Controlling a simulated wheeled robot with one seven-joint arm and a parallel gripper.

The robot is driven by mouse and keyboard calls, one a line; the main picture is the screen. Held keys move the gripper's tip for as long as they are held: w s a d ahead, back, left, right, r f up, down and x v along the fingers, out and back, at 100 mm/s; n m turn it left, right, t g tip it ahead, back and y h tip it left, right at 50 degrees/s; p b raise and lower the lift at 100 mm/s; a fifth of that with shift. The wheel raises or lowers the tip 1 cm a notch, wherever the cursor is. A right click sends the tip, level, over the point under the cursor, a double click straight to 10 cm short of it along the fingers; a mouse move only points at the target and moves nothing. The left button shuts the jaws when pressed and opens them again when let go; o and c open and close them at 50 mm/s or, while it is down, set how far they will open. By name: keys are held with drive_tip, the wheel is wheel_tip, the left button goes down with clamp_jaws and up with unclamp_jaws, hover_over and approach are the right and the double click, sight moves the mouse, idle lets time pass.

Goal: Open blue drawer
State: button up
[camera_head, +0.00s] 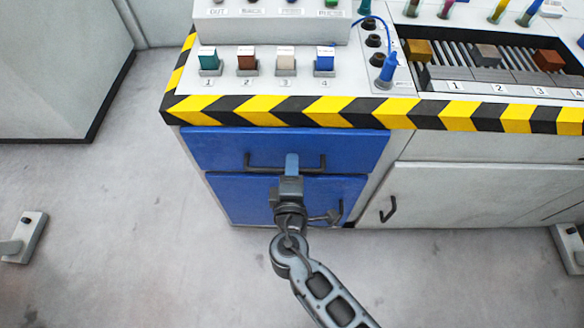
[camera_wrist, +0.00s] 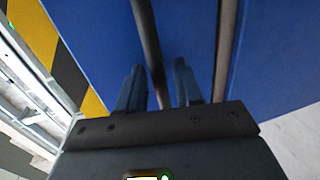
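The blue drawer (camera_head: 220,150) is the upper front of the blue cabinet, under the striped table edge. It looks closed. Its dark bar handle (camera_head: 262,165) runs across the front. My gripper (camera_head: 291,168) is at the middle of this handle and hides part of it. In the wrist view, the blue front (camera_wrist: 100,35) fills much of the picture. There the handle (camera_wrist: 147,30) passes between the two fingers of my gripper (camera_wrist: 158,85). The fingers stand apart, with a narrow gap seen beside the bar. Contact with the bar cannot be made out.
A blue lower door (camera_head: 235,200) with its own handle (camera_head: 338,213) lies just below the drawer. A grey cabinet (camera_head: 460,190) stands to the right. The striped table edge (camera_head: 330,108) overhangs above, with buttons and colored blocks behind it. The floor in front is clear.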

drive_tip(key=shift+c, duration=0.5)
clamp_jaws()
drive_tip(key=shift+s, duration=0.2)
drive_tip(key=f+b+v, duration=0.1)
drive_tip(key=f+v, duration=0.1)
drive_tip(key=v, duration=0.8)
drive_tip(key=s+f+b+v, duration=0.1)
drive_tip(key=f+v, duration=0.1)
drive_tip(key=v, duration=0.8)
drive_tip(key=shift+s, duration=0.25)
drive_tip(key=shift+f, duration=0.1)
drive_tip(key=shift+o, duration=0.5)
unclamp_jaws()
